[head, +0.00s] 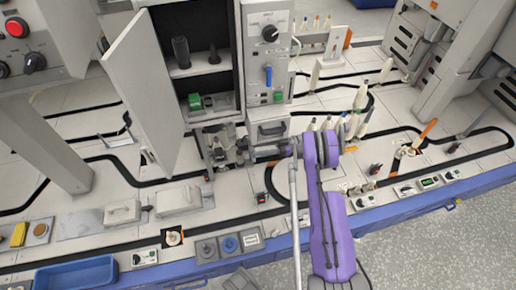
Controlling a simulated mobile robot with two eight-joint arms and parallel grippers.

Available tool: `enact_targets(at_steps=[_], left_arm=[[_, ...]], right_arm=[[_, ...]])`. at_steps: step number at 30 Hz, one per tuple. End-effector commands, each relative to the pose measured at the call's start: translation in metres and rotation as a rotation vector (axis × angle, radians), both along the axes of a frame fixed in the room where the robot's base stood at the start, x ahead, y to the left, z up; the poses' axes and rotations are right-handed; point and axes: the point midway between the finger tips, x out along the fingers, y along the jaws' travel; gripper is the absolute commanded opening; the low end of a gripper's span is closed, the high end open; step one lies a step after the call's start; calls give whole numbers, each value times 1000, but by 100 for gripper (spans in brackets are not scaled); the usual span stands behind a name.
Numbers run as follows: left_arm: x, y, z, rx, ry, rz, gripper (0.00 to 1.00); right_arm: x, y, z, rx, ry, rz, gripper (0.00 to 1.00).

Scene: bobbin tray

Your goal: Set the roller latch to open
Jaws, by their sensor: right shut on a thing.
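My right gripper (240,153), at the end of my purple arm, reaches left to a small dark and metal mechanism (217,150) just below the cabinet's lower front edge. That mechanism appears to be the roller latch. The gripper is shut on a part of it. The fingertips and the held part overlap at this size, so the latch's setting cannot be told. My left gripper is not in view.
The grey cabinet door (142,90) stands open to the left of the latch. A control panel (268,50) with a black knob and blue lever rises behind my gripper. Pale bobbins (360,97) stand at right. A blue tray (76,275) lies at front left.

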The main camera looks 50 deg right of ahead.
Motion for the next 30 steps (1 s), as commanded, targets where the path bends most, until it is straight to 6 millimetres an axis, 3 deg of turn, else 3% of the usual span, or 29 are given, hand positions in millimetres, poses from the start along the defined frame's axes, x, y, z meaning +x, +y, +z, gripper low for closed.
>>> enact_targets(at_steps=[13,14,18,30], left_arm=[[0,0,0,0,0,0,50],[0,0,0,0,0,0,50],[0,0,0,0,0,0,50],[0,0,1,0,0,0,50]], right_arm=[[0,0,0,0,0,6,0],[0,0,0,0,0,6,43],[0,0,0,0,0,5,68],[-5,-6,0,0,0,3,68]])
